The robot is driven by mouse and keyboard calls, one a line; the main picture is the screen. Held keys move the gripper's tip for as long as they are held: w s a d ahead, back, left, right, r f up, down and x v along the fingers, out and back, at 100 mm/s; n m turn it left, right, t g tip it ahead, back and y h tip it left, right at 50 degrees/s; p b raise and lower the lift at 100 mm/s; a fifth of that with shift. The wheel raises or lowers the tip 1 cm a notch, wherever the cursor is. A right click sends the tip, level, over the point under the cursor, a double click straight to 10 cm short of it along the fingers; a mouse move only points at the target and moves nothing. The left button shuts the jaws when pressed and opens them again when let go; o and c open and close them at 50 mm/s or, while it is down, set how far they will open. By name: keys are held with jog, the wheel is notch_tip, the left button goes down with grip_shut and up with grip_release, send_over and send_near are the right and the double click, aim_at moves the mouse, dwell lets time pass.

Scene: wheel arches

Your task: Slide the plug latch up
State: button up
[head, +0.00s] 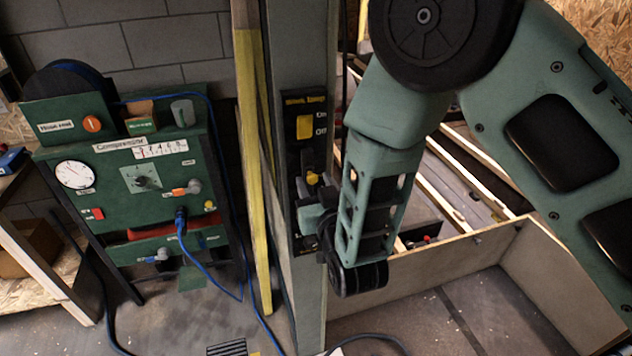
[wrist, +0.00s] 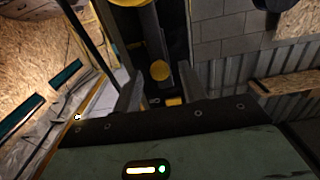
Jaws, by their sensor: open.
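A black panel on the grey post carries a yellow switch (head: 304,127) with On and Off labels. Below it on the same panel is a dark fitting with a small yellow knob (head: 312,178), which I take to be the plug latch. My gripper (head: 308,210) is at the lower part of this panel, just below the knob, and hides part of the fitting. In the wrist view my gripper (wrist: 160,76) is open, with its two fingers apart. A round yellow knob (wrist: 159,70) on a dark bar shows between them. I cannot tell whether either finger touches it.
A green compressor unit (head: 130,215) with a gauge, knobs and a blue cable (head: 205,265) stands left of the post. A yellow-edged board (head: 256,180) leans beside the post. A low wooden-walled enclosure (head: 470,255) lies to the right, behind my arm.

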aim_at(308, 158)
grip_shut()
jog(key=shift+r, duration=1.45)
grip_release()
jog(key=p+v, duration=0.6)
jog(key=v, duration=1.1)
jog(key=shift+s, duration=0.25)
